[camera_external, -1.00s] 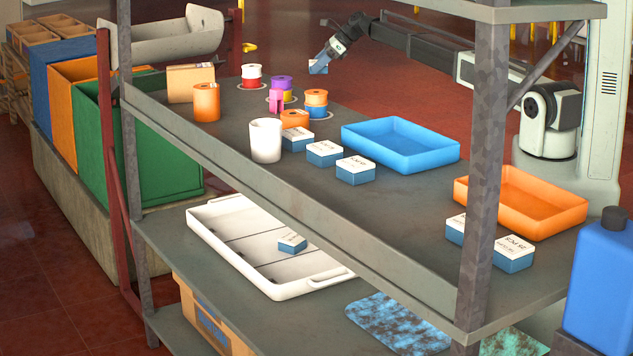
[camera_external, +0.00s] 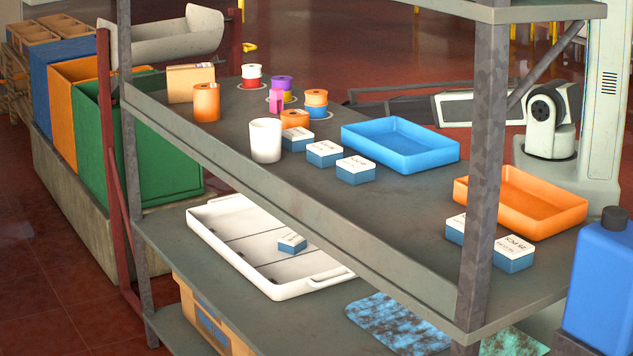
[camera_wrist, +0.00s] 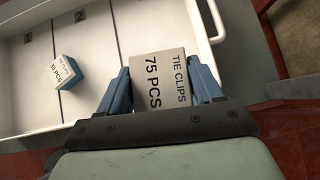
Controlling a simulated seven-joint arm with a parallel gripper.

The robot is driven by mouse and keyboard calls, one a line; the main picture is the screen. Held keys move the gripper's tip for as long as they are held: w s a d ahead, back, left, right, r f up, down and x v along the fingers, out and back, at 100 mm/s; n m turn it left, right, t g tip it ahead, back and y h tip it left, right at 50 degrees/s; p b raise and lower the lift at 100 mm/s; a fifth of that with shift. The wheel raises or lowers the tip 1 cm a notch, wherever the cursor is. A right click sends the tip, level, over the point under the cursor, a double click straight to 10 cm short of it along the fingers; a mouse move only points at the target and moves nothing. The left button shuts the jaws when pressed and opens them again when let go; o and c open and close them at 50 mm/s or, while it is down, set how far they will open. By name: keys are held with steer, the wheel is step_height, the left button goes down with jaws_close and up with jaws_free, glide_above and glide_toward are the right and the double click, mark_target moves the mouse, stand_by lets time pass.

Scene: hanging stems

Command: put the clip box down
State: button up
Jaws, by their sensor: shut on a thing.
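The clip box (camera_wrist: 160,72), pale on top and lettered "TIE CLIPS 75 PCS", is between the two blue fingers of my gripper (camera_wrist: 158,85) in the wrist view. The gripper is shut on it. The box shows over the right-hand compartment of the white divided tray (camera_wrist: 212,24), near its end wall; its height above the tray floor cannot be told. The tray also shows on the lower shelf in the outside view (camera_external: 222,248). My gripper and the held box are hidden there.
A smaller blue-and-white box (camera_wrist: 66,72) lies in the tray near the divider between 1 and 2. Above the tray is the upper shelf with a blue tray (camera_external: 400,160), an orange tray (camera_external: 520,218) and several boxes and spools. A shelf post (camera_external: 480,180) stands in front.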

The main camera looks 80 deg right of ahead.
steer(key=n, duration=0.1)
glide_above(256, 242)
steer(key=s+d, duration=0.2)
steer(key=d, duration=0.1)
step_height(256, 242, down, 4)
steer(key=shift+g+y, duration=0.3)
steer(key=shift+y, duration=0.1)
steer(key=shift+s+a+f, duration=0.1)
steer(key=shift+a+f, duration=0.05)
steer(key=shift+f, duration=1.8)
steer(key=shift+s+a+f, duration=0.1)
steer(key=shift+f, duration=1.8)
steer(key=shift+f, duration=0.1)
steer(key=o, duration=1.1)
steer(key=shift+c, duration=0.2)
steer(key=shift+s+r, duration=0.1)
steer(key=shift+r, duration=0.2)
steer(key=v, duration=1.1)
steer(key=shift+d+r, duration=0.2)
steer(key=shift+d, duration=0.05)
